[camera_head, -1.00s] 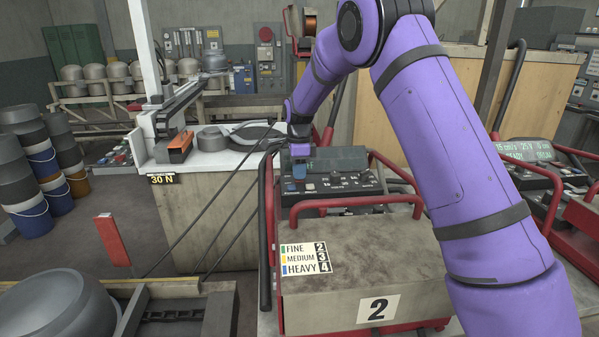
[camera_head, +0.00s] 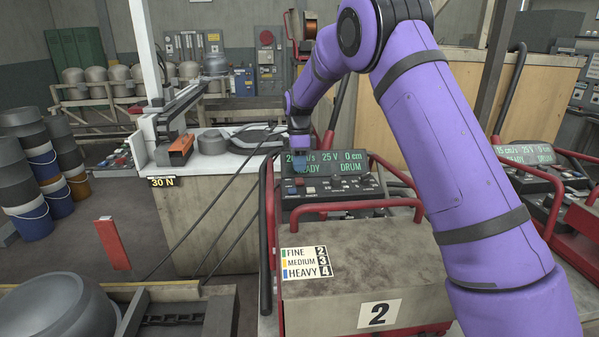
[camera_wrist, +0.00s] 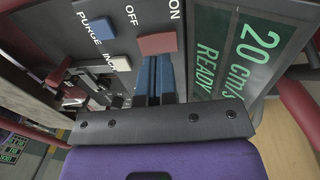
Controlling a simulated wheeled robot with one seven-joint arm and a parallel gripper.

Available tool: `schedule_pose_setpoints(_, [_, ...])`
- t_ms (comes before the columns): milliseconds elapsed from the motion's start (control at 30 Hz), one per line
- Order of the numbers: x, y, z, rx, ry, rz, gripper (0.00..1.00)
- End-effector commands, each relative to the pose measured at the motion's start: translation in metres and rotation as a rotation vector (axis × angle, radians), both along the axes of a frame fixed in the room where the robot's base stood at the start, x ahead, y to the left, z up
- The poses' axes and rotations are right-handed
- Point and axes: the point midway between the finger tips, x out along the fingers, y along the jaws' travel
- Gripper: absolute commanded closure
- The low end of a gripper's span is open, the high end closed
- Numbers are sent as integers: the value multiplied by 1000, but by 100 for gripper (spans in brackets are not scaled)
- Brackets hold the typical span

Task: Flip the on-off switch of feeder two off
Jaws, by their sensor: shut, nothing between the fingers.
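Feeder two (camera_head: 350,255) is a grey-brown box in a red tubular frame with a "2" plate. Its control panel (camera_head: 345,187) is at the back, under a lit display (camera_head: 335,160) reading 20 cm/s, 25 V, 0 cm, READY, DRUM. In the wrist view the red on-off switch (camera_wrist: 158,43) lies beside the OFF and ON labels; its tilt is hard to tell. My gripper (camera_wrist: 155,62) is shut and empty, its blue fingertips right by the switch's near edge; contact is unclear. In the head view my gripper (camera_head: 299,168) is over the panel's left part.
Red frame rails (camera_head: 355,204) surround the panel. Black cables (camera_head: 225,215) run at the left. Another feeder's display (camera_head: 525,153) shows at the right.

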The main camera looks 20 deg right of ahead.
Motion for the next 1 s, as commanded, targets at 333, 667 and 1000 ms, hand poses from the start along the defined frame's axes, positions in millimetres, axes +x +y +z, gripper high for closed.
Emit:
schedule_pose_setpoints(333, [8, -1, 63, 0, -2, 0, 100])
schedule_pose_setpoints(667, [10, -2, 82, 0, 0, 0, 100])
schedule_pose_setpoints(1000, [7, -1, 91, 0, -2, 1, 100])
